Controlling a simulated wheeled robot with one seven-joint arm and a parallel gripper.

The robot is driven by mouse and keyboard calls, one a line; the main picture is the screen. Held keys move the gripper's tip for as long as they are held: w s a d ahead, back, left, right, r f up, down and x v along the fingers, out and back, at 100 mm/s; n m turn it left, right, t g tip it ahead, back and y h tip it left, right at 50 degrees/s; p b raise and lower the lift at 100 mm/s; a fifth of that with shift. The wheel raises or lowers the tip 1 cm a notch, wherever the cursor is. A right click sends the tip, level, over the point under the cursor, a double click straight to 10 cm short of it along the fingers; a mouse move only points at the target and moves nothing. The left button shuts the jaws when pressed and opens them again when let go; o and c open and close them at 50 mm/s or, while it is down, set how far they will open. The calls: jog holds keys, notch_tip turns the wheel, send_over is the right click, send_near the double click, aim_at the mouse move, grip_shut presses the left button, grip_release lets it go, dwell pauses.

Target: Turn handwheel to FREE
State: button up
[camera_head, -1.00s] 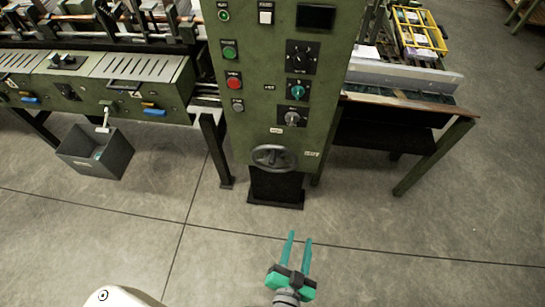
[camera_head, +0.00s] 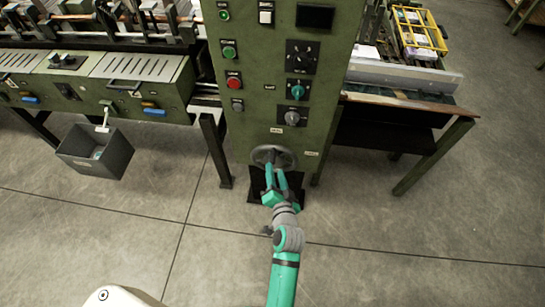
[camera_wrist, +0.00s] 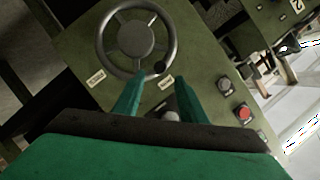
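The handwheel (camera_head: 262,153) is a grey spoked wheel low on the front of the green control cabinet, partly hidden by my gripper in the head view. My gripper (camera_head: 275,167) is open in front of the wheel. In the wrist view my gripper (camera_wrist: 161,80) has empty space between its teal fingertips, near the knob; contact cannot be told.
The cabinet (camera_head: 255,100) carries a red button (camera_head: 234,83), a green button (camera_head: 229,53) and several rotary knobs above the wheel. A grey bin (camera_head: 95,152) hangs at the left. A bench (camera_head: 440,140) stands at the right. The floor in front is clear.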

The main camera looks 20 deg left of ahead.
aim_at(274, 162)
jog(key=x, duration=0.8)
jog(key=shift+w+a+f, duration=0.1)
jog(key=shift+w+a, duration=0.15)
jog(key=shift+w, duration=0.1)
grip_shut()
